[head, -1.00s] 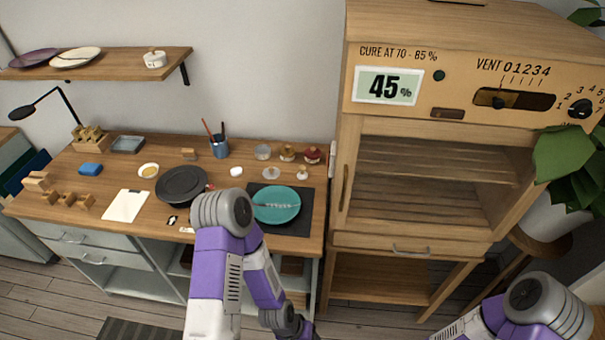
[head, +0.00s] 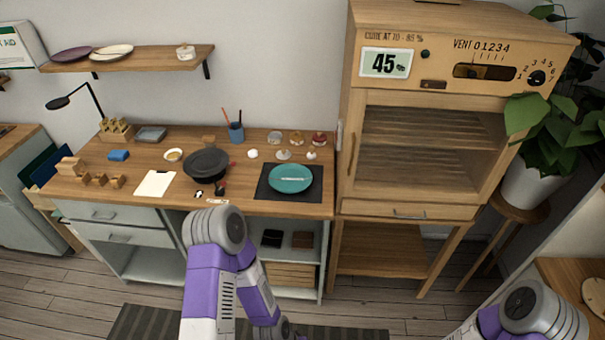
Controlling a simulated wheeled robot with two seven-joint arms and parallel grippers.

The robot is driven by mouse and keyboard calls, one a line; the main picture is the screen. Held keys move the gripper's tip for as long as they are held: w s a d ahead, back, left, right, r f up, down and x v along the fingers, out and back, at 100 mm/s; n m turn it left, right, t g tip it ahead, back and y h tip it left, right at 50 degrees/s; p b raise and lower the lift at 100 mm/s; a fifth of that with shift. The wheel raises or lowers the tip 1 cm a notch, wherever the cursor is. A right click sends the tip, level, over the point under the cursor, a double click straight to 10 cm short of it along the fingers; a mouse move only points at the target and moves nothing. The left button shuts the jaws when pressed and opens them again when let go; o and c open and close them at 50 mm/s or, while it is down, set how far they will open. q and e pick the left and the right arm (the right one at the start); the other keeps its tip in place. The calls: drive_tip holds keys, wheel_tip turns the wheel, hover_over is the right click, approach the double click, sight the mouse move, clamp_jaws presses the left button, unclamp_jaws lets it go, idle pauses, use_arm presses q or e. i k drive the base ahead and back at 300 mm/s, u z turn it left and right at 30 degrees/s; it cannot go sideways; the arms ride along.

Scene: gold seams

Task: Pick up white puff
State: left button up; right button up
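A small white round thing (head: 252,154), which looks like the white puff, sits on the wooden workbench (head: 130,190).
A teal plate (head: 291,178) lies on a dark mat (head: 268,190) right of a dark grey bowl (head: 207,165). Small jars (head: 297,138) stand behind. A tall wooden cabinet (head: 345,190) stands right of the bench, a plant (head: 550,135) beyond it. Floor is open before the cabinet.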

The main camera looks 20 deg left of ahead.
sight(311, 155)
drive_tip(key=z, duration=0.3)
drive_tip(key=k, duration=0.3)
drive_tip(key=u, duration=1.25)
drive_tip(key=i, duration=0.85)
drive_tip(key=z, duration=0.05)
